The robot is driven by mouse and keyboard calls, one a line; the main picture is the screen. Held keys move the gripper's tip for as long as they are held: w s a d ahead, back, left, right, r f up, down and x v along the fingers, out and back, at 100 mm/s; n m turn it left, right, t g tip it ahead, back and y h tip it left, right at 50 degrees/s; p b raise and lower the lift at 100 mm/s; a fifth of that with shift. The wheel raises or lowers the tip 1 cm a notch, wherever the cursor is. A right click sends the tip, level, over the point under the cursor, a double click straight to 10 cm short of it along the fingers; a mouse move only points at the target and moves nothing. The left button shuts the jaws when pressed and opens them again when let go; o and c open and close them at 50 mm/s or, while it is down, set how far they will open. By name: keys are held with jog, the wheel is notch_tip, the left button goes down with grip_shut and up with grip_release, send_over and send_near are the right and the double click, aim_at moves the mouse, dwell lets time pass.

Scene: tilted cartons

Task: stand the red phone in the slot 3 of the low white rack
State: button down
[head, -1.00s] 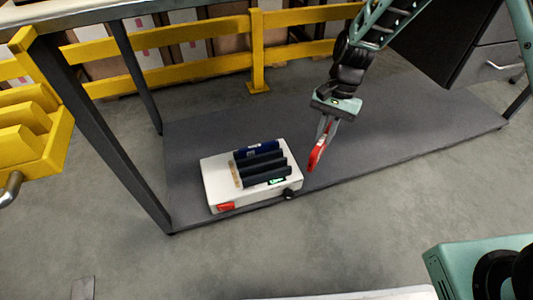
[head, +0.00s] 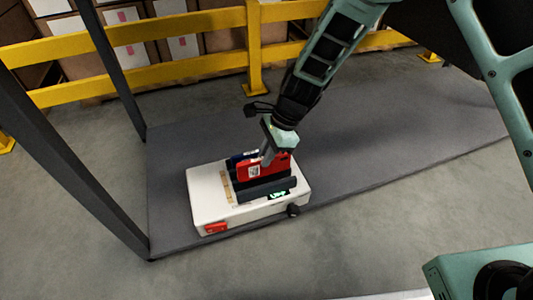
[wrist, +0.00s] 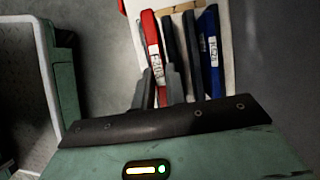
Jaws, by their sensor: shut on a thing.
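The red phone (head: 277,169) is upright over the low white rack (head: 206,203), and it also shows in the wrist view (wrist: 149,32). My gripper (head: 267,158) is shut on it from above; its fingers (wrist: 160,88) show in the wrist view. In the head view the front dark divider (head: 266,189) hides the phone's lower edge. I cannot tell whether that edge rests in a slot. A blue phone (wrist: 208,48) stands at the rack's far side, with dark dividers (wrist: 189,45) between it and the red phone. Slot numbers are not readable.
The rack stands on a dark grey shelf board (head: 180,143) between dark metal legs (head: 75,165). A yellow rail (head: 180,73) runs behind. The board is clear right of the rack.

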aim_at(264, 175)
jog(key=shift+f+b, duration=1.4)
jog(key=shift+f, duration=1.5)
jog(key=shift+f, duration=0.25)
jog(key=c, duration=1.3)
grip_release()
jog(key=shift+c, duration=0.2)
jog(key=p+v, duration=0.5)
jog(key=v, duration=0.2)
jog(key=shift+d+r, duration=0.15)
jog(key=shift+r, duration=0.05)
